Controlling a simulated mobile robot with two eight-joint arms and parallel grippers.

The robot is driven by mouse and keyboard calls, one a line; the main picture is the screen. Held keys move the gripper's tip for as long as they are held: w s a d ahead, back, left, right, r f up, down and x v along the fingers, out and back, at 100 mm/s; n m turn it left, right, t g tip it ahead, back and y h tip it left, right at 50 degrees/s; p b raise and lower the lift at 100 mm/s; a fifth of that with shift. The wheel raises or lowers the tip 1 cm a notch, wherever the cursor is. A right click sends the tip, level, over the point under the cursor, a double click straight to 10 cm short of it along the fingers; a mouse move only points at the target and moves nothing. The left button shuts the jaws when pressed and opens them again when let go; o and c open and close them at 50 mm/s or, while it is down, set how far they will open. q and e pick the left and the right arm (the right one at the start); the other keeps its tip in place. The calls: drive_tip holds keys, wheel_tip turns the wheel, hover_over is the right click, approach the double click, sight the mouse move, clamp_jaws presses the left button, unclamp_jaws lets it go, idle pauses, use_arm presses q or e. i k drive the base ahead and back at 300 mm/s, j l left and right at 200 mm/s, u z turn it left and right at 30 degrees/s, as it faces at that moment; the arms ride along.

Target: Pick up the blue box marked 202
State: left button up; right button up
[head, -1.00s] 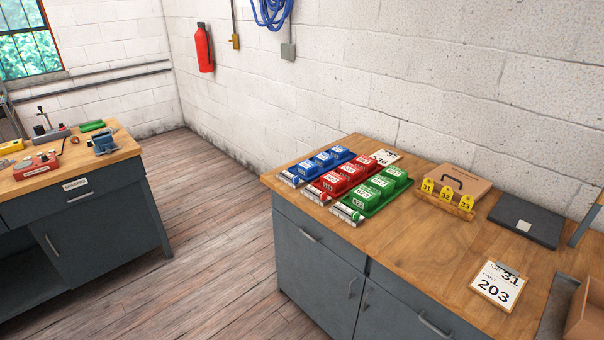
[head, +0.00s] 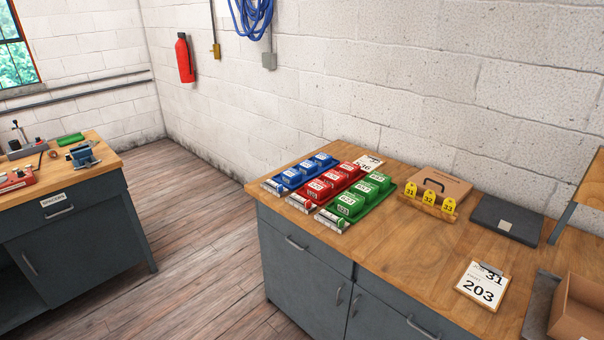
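Several blue boxes (head: 306,169) stand in a row on a blue tray at the left back of the wooden bench top (head: 415,255). Each has a white label, but the numbers are too small to read, so I cannot tell which one is marked 202. A row of red boxes (head: 333,182) and a row of green boxes (head: 362,196) stand beside them to the right. Neither of my grippers is in view.
Yellow tags 31, 32, 33 (head: 430,201) stand before a brown case (head: 440,184). A dark flat box (head: 507,218) and cardboard box (head: 577,310) are at right. Floor (head: 205,220) is clear between benches.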

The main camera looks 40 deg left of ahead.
sight(291, 176)
drive_tip(key=u, duration=1.6)
drive_tip(key=i+j+z, duration=0.15)
drive_tip(key=i+j, duration=0.45)
drive_tip(key=i+j+z, duration=0.15)
drive_tip(key=i+j, duration=0.35)
drive_tip(key=j, duration=0.25)
drive_tip(key=i+j+z, duration=0.2)
drive_tip(key=i+j, duration=0.7)
drive_tip(key=j, duration=0.15)
drive_tip(key=i+j, duration=0.3)
drive_tip(key=i, duration=0.15)
